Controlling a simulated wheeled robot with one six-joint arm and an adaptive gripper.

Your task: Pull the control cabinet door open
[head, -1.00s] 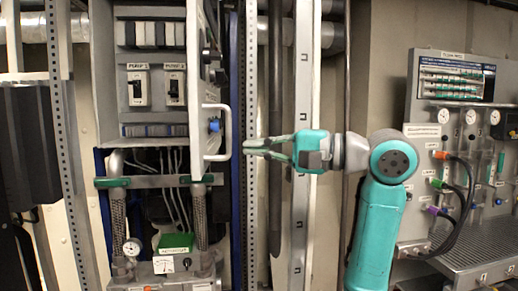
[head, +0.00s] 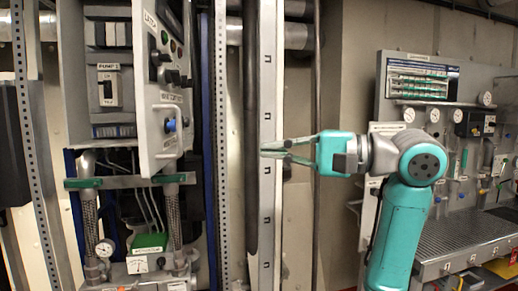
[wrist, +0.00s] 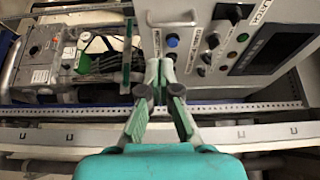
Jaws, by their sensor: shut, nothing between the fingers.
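The control cabinet door (head: 165,80) stands ajar at the upper left in the head view, its front face turned to the right. The face carries labels, dark knobs and a blue button (head: 170,125). It also fills the upper right of the wrist view (wrist: 210,65).
A perforated post (head: 221,150) and a pale slotted upright (head: 267,100) stand between the door and my arm in the picture. Pipes, a gauge (head: 104,248) and a green block (head: 149,242) sit below the cabinet. A gauge panel (head: 425,75) and grated bench (head: 470,240) are at the right.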

